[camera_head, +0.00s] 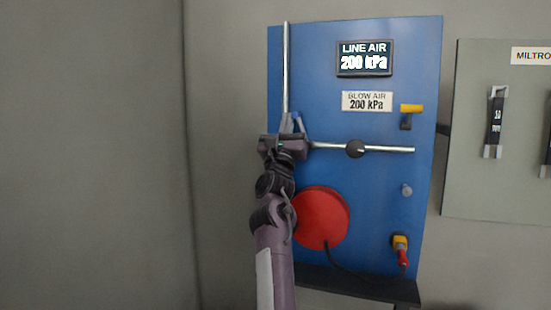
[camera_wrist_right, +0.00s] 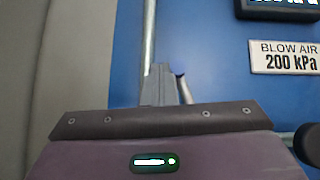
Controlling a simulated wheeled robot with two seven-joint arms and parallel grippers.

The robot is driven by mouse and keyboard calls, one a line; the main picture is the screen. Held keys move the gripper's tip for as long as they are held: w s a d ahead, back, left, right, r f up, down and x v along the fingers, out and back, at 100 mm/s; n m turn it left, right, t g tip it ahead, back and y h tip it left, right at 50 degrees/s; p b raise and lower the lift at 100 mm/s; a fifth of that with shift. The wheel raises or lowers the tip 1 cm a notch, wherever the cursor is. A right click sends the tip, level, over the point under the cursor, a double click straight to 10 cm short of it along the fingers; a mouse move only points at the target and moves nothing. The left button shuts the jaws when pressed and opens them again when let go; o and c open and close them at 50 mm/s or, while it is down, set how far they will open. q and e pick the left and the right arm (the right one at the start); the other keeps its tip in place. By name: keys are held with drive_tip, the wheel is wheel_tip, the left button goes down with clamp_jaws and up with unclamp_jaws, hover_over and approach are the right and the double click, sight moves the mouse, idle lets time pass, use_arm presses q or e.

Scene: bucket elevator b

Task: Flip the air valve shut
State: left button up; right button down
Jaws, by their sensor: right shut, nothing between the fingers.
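My right gripper (camera_head: 291,122) is in front of the pipes' corner, fingers pointing up, shut and empty. In the right wrist view its grey fingers (camera_wrist_right: 160,86) overlap the vertical pipe. A small blue-tipped lever (camera_head: 298,118), apparently the air valve's handle, shows just right of the fingers, also in the wrist view (camera_wrist_right: 182,82). I cannot tell whether they touch. The valve body is hidden. My left gripper is not in view.
A yellow handle (camera_head: 411,108) sits on the panel's right. A red round reel (camera_head: 321,217) with a black hose is below, beside my right arm. The displays read LINE AIR 200 kPa (camera_head: 364,58) and BLOW AIR 200 kPa (camera_head: 367,101). A grey cabinet (camera_head: 485,190) stands right.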

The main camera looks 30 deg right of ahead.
drive_tip(key=shift+s+d+r, duration=0.25)
drive_tip(key=shift+s+d, duration=0.2)
drive_tip(key=shift+s, duration=0.05)
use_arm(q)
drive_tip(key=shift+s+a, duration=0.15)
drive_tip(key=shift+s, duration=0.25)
use_arm(e)
drive_tip(key=shift+s+d, duration=0.1)
drive_tip(key=shift+d, duration=0.05)
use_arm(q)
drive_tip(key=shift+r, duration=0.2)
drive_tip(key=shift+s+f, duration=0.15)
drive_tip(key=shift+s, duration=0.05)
use_arm(e)
drive_tip(key=shift+d, duration=0.1)
idle(0.4)
